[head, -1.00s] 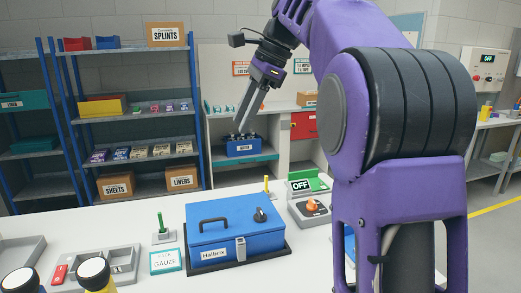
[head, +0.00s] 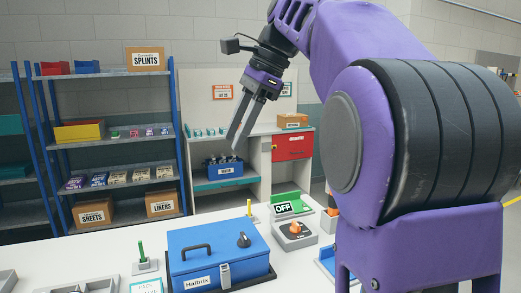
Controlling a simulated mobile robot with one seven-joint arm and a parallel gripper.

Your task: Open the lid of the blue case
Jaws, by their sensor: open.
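The blue case (head: 217,257) labelled Halbrix sits on the white table at the bottom centre, with its lid down. The lid has a black handle (head: 196,249) and a dark knob (head: 243,240) on top. A grey latch (head: 225,274) is on the front face; I cannot tell whether it is fastened. My gripper (head: 236,142) is open and empty, raised in the air behind and above the case, apart from it. Its fingers point down, and a dark blue box on the far bench shows behind their tips.
A switch box with an orange knob (head: 295,232) and an OFF sign (head: 283,208) stand right of the case. A green peg (head: 142,254) stands on its left, and a yellow peg (head: 249,209) behind it. Shelves (head: 110,135) and a bench (head: 262,183) are farther back.

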